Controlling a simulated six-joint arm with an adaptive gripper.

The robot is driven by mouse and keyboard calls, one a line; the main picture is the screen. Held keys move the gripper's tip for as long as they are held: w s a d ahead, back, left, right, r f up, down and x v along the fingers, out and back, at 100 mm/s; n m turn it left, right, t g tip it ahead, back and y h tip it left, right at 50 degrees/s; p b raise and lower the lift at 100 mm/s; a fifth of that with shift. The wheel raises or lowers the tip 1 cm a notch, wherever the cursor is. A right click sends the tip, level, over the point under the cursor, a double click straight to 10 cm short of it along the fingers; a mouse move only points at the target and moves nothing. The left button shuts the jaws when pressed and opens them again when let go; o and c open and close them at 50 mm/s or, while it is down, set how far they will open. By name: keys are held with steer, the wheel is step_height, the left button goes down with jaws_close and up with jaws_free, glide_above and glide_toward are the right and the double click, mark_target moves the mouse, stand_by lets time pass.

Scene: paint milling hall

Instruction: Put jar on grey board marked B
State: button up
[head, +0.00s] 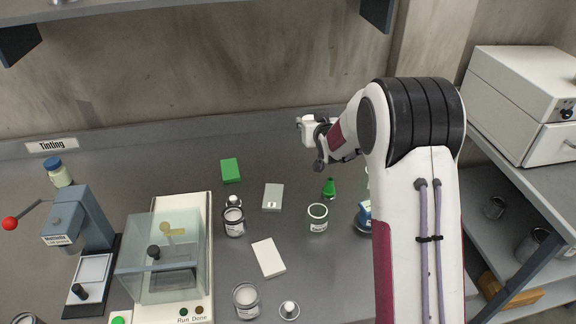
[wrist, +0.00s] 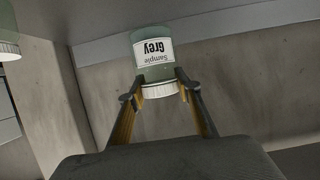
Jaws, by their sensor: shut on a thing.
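My gripper (wrist: 162,90) is shut on a jar (wrist: 153,58) with a white lid and a label reading "Sample Grey". In the wrist view the label appears upside down, and the fingers hold the jar near its lid. In the head view my gripper (head: 312,146) is above the back of the bench, near the wall, with a small white part of the jar (head: 307,128) showing beside it. A light grey board (head: 273,192) lies on the bench to the left of and nearer than the gripper. It has a small pale mark that I cannot read.
A green board (head: 231,170) and a white board (head: 268,257) lie nearby. Open jars (head: 234,223) (head: 317,218) (head: 246,302) and a green cone-shaped bottle (head: 329,188) stand around the grey board. A clear-covered balance (head: 165,260) is at left. The back of the bench is clear.

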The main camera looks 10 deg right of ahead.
steer(key=s+a+r+y, duration=0.1)
steer(key=a+r, duration=0.2)
steer(key=a, duration=0.2)
steer(key=n+y, duration=0.1)
steer(key=n, duration=0.1)
glide_above(273, 195)
steer(key=f, duration=0.1)
steer(key=shift+f, duration=0.2)
step_height(273, 195, down, 6)
stand_by(0.5)
steer(key=shift+f, duration=0.1)
steer(key=shift+f, duration=1.75)
steer(key=shift+f, duration=0.1)
